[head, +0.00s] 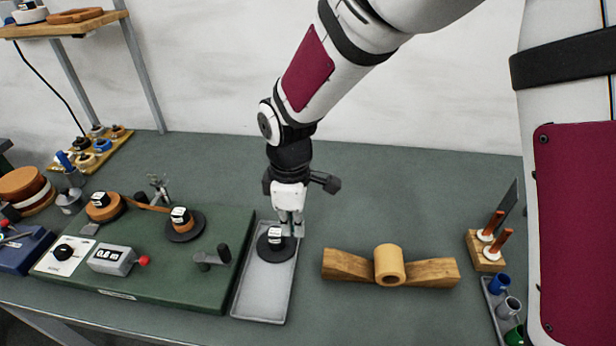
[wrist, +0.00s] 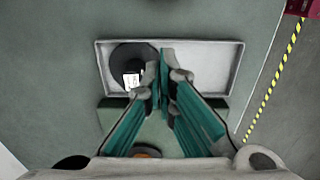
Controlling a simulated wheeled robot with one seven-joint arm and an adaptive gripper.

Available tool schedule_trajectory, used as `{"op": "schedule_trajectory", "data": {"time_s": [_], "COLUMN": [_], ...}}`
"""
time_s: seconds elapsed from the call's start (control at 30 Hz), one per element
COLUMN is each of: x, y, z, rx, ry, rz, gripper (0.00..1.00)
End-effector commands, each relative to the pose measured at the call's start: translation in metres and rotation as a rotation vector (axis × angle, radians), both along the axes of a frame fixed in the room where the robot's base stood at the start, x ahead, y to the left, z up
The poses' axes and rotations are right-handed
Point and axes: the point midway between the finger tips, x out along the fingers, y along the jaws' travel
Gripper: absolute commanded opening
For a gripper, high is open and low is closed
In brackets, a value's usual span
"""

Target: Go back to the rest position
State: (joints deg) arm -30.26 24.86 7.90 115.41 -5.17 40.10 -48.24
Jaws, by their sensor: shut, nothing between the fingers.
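My gripper (head: 291,229) points down over the far part of a grey tray (head: 262,296). Its fingers are shut with nothing between them. A black disc-shaped spool (head: 270,252) with a white label lies flat in the tray, just below the fingertips. In the wrist view, my gripper (wrist: 164,85) shows its two teal-sided fingers together at the right edge of the spool (wrist: 125,62). The tray (wrist: 215,67) shows around them. Whether the fingertips touch the spool is not clear.
Left of the tray is a green winding board (head: 160,285) with a counter (head: 112,259) and spools. To the right, a wooden stand (head: 430,272) holds a tan roll (head: 388,265). Farther right are a wooden peg block (head: 486,250) and small coloured cups (head: 508,306). The table behind is clear.

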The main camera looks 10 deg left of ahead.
Motion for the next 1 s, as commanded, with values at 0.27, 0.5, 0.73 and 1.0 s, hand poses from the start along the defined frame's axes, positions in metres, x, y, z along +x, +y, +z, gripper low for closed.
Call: {"op": "schedule_trajectory", "data": {"time_s": [0.27,0.5,0.73,1.0], "x": [0.004,-0.001,-0.032,-0.09], "y": [-0.02,-0.094,-0.166,-0.233], "z": [0.024,0.1,0.156,0.196], "rx": [0.011,0.053,0.115,0.217], "ry": [-0.029,-0.123,-0.205,-0.293], "rz": [-0.086,-0.42,-0.771,-1.174], "gripper": [0.0,0.0,0.0,0.0]}}
